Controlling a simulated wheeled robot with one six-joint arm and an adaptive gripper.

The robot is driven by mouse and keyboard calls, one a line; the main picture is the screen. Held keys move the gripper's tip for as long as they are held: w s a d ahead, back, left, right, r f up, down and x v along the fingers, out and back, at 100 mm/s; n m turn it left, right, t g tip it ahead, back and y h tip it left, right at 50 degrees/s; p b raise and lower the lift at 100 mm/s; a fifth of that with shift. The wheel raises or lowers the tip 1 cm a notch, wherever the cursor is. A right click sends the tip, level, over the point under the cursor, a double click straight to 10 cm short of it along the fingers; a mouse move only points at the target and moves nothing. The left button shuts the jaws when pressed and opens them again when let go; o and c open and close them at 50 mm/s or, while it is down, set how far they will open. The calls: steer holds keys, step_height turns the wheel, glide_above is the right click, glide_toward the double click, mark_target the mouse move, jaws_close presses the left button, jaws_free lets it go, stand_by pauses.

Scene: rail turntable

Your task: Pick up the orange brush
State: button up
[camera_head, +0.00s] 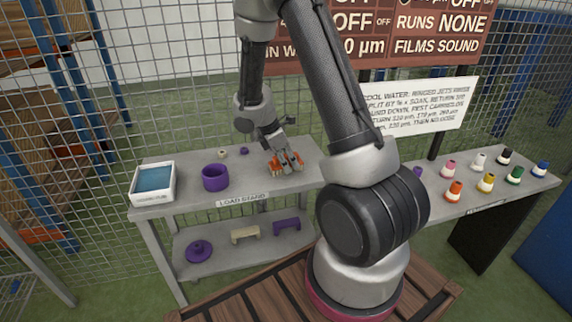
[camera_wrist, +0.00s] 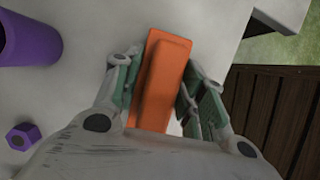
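The orange brush (camera_wrist: 165,75) lies on the grey top of the load stand (camera_head: 246,187). In the head view only small parts of the brush (camera_head: 274,168) show around my gripper (camera_head: 287,165), which points down over it. In the wrist view the brush runs lengthwise between the two green-padded fingers of my gripper (camera_wrist: 160,92). The fingers are apart, one on each side of the brush. The left finger is very close to it; I cannot tell whether it touches. A narrow gap shows on the right. The near end of the brush is hidden behind my gripper.
A purple cup (camera_head: 215,178) and a white tray of blue liquid (camera_head: 153,183) stand to the left. A small purple nut (camera_wrist: 23,136) lies nearby. Purple and beige parts sit on the lower shelf. Several coloured bottles (camera_head: 487,183) stand on the right bench. Wire mesh is behind.

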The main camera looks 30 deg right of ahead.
steer(key=shift+r, duration=0.2)
stand_by(0.3)
steer(key=shift+r, duration=0.35)
steer(key=shift+r, duration=0.25)
steer(key=shift+s, duration=0.1)
steer(key=shift+s+a, duration=0.15)
steer(key=shift+s, duration=0.2)
steer(key=shift+s, duration=0.25)
